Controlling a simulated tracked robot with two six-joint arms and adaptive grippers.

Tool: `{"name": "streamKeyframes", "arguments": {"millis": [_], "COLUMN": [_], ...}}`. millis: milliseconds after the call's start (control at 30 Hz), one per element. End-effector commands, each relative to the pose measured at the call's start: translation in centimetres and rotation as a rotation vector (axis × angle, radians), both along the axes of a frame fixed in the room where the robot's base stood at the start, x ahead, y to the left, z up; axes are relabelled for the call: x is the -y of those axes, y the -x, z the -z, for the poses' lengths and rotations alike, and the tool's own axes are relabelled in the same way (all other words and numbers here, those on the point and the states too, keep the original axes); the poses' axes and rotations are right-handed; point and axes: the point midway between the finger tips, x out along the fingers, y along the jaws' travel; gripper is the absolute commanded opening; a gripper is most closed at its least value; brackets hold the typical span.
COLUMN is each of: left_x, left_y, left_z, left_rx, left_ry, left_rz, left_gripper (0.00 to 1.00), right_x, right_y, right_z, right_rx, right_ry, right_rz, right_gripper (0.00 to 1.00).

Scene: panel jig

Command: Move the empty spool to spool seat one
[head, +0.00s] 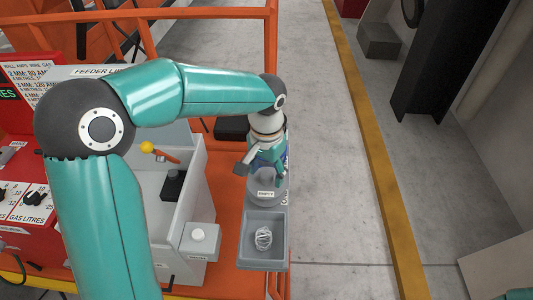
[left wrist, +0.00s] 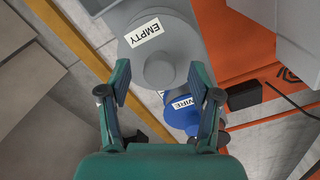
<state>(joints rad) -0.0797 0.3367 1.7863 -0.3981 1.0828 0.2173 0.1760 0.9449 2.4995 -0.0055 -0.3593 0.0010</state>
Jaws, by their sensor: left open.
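The empty spool is a grey round piece with a white label reading EMPTY; it shows in the head view (head: 265,186) below my left gripper, and at the top of the left wrist view (left wrist: 150,22). My left gripper (head: 262,168) is open over it. In the left wrist view, the fingers (left wrist: 160,78) stand apart on both sides of the spool's grey centre, and I cannot tell whether they touch it. A blue spool labelled WIRE (left wrist: 182,112) lies beyond, between the fingers. I cannot make out which seat is spool seat one.
A grey tray (head: 279,262) with a tangle of wire (head: 264,238) sits just in front of the empty spool. A white-grey box (head: 189,212) with a black block and a yellow-knobbed lever stands to the left. Open floor (head: 335,200) lies to the right.

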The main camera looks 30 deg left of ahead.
Motion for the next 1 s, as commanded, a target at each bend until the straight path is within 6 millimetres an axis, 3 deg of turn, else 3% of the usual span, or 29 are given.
{"name": "streamKeyframes", "arguments": {"millis": [500, 700, 1000], "left_x": [0.1, 0.0, 0.0], "left_y": [-0.1, 0.0, 0.0], "left_z": [-9.3, -10.7, -10.8], "left_rx": [0.003, 0.001, 0.0], "left_ry": [0.001, 0.001, 0.0], "left_rz": [0.0, 0.0, 0.0], "left_gripper": [0.63, 0.63, 0.63], "right_x": [0.0, 0.0, 0.0], "right_y": [0.0, 0.0, 0.0], "right_z": [0.0, 0.0, 0.1], "right_rx": [0.0, 0.0, 0.0], "right_ry": [0.0, 0.0, 0.0], "right_rz": [0.0, 0.0, 0.0], "right_gripper": [0.57, 0.57, 0.57]}}
